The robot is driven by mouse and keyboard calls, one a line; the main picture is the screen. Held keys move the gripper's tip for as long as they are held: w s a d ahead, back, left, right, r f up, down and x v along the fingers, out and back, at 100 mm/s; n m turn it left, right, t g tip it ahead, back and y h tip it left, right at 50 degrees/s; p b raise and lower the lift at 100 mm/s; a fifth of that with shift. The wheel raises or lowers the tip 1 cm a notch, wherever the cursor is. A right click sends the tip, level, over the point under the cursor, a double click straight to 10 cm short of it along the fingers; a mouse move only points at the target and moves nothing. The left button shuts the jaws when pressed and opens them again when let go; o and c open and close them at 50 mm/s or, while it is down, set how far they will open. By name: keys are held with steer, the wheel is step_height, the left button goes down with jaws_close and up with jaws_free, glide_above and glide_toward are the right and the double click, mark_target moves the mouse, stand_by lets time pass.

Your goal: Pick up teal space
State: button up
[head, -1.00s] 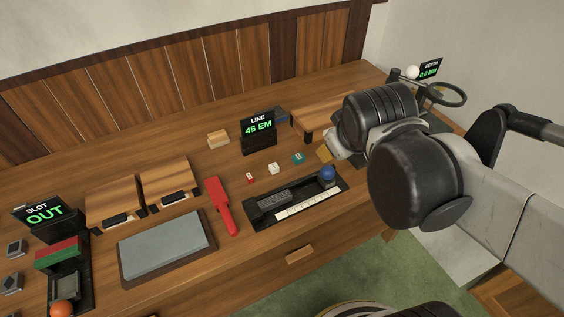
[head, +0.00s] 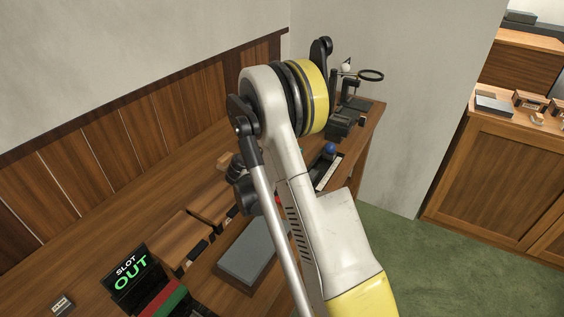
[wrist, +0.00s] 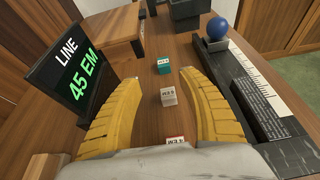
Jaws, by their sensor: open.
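The teal space (wrist: 163,66) is a small teal block with a white label on top, lying on the wooden desk in the wrist view. My gripper (wrist: 160,77) is open, with its two yellow fingers spread and pointing at it. The teal space lies just past the fingertips, roughly midway between them, untouched. A white labelled block (wrist: 168,96) lies between the fingers, and a white block with a red label (wrist: 176,141) shows closer to the palm. In the head view my arm hides the gripper and most of the small blocks.
The LINE display (wrist: 75,72) reading 45 EM stands left of my fingers. A black tray (wrist: 265,105) with a white ruler and a blue ball (wrist: 217,28) lies to the right. A wooden box (wrist: 106,27) stands ahead on the left.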

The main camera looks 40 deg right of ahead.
steer(key=shift+d+f, duration=0.1)
steer(key=shift+f, duration=0.25)
steer(key=b+x, duration=0.1)
steer(key=x, duration=0.5)
steer(key=shift+s+b, duration=0.1)
steer(key=shift+b, duration=0.3)
steer(key=b+x, duration=0.1)
steer(key=x, duration=0.1)
steer(key=b+x, duration=0.1)
steer(key=x, duration=0.2)
steer(key=shift+s+d+r, duration=0.1)
steer(key=shift+s, duration=0.1)
steer(key=shift+r, duration=0.15)
jaws_close()
